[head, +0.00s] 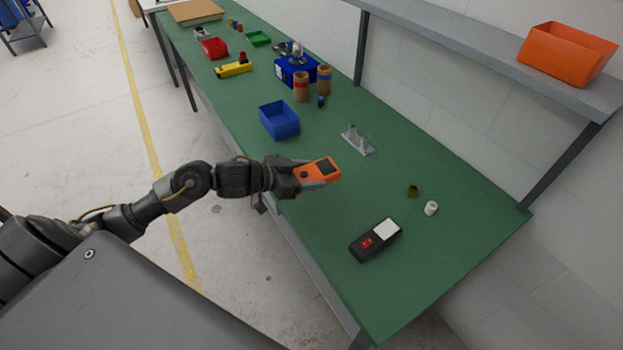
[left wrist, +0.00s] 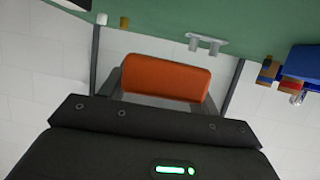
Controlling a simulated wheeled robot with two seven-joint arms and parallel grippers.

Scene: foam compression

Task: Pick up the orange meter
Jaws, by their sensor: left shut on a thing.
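The orange meter (head: 313,170) has a dark screen and a dark round dial. It is in the jaws of my left gripper (head: 308,176), near the front edge of the green table in the head view. The left gripper is shut on it; the fingers grip its sides and the screen end sticks out to the right. In the left wrist view the meter's orange end (left wrist: 166,77) fills the space between the grey fingers. It looks held above the tabletop, but the exact height is hard to tell. My right gripper is not in view.
A black meter (head: 375,240) with a red button lies at the near right of the green table (head: 440,270). A blue bin (head: 279,120), a grey fixture with posts (head: 357,140), a white cap (head: 431,208) and a brown ring (head: 412,191) stand around. An orange bin (head: 566,55) sits on the shelf.

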